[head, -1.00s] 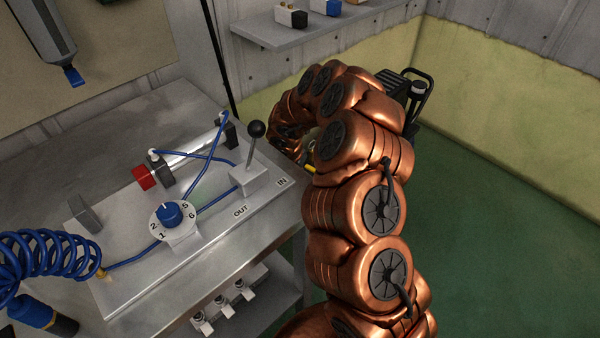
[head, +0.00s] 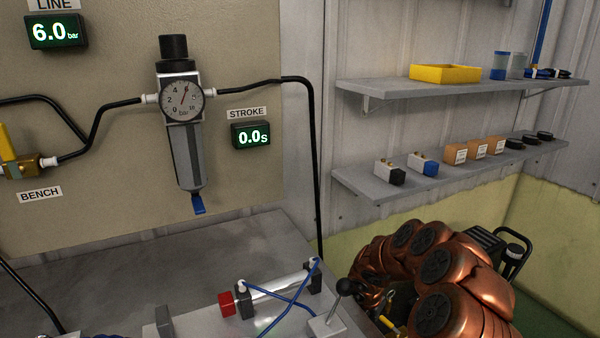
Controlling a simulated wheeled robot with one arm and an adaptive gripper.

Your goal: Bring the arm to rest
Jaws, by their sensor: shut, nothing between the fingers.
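My copper-coloured arm (head: 440,262) is folded at the lower right, just right of the bench, and runs off the bottom edge. Its far end bends down behind its own links.
The bench (head: 120,275) carries a cylinder with a red end (head: 227,303) and a black-knobbed lever (head: 346,287) close to my arm. Shelves (head: 400,92) hold small parts at right. A regulator (head: 186,150) hangs on the panel; the stroke display (head: 252,136) reads 0.0 s.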

